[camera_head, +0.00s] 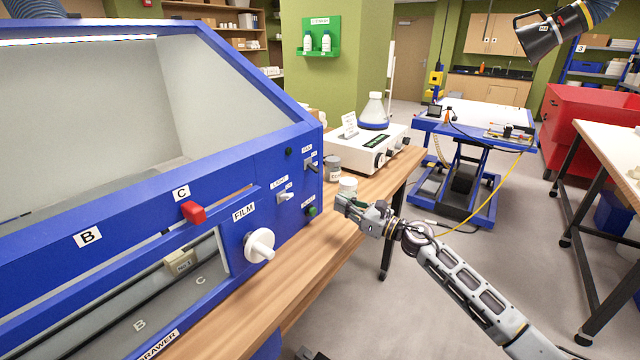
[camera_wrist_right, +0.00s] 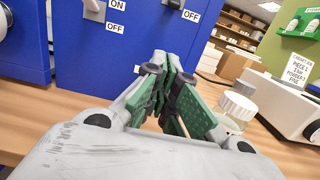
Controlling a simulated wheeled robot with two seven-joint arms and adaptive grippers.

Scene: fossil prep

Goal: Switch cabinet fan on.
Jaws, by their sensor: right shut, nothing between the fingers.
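The blue cabinet (camera_head: 262,170) fills the left of the head view, with a sloped clear window. Its right front panel carries a grey toggle switch (camera_head: 285,196) and a second toggle switch (camera_head: 311,165) higher and to the right. In the right wrist view, one lever (camera_wrist_right: 93,6) has ON and OFF labels, and another lever (camera_wrist_right: 172,3) shows OFF labels; both are cut by the top edge. My right gripper (camera_head: 343,203) is shut and empty, in front of the panel's right edge, below the switches. My left gripper is out of view.
A white knob (camera_head: 260,245) and a red slider handle (camera_head: 193,212) stick out of the cabinet front. A jar with a white lid (camera_wrist_right: 237,105) stands close to my right gripper. A white instrument (camera_head: 365,148) with a flask stands behind on the wooden bench (camera_head: 290,262).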

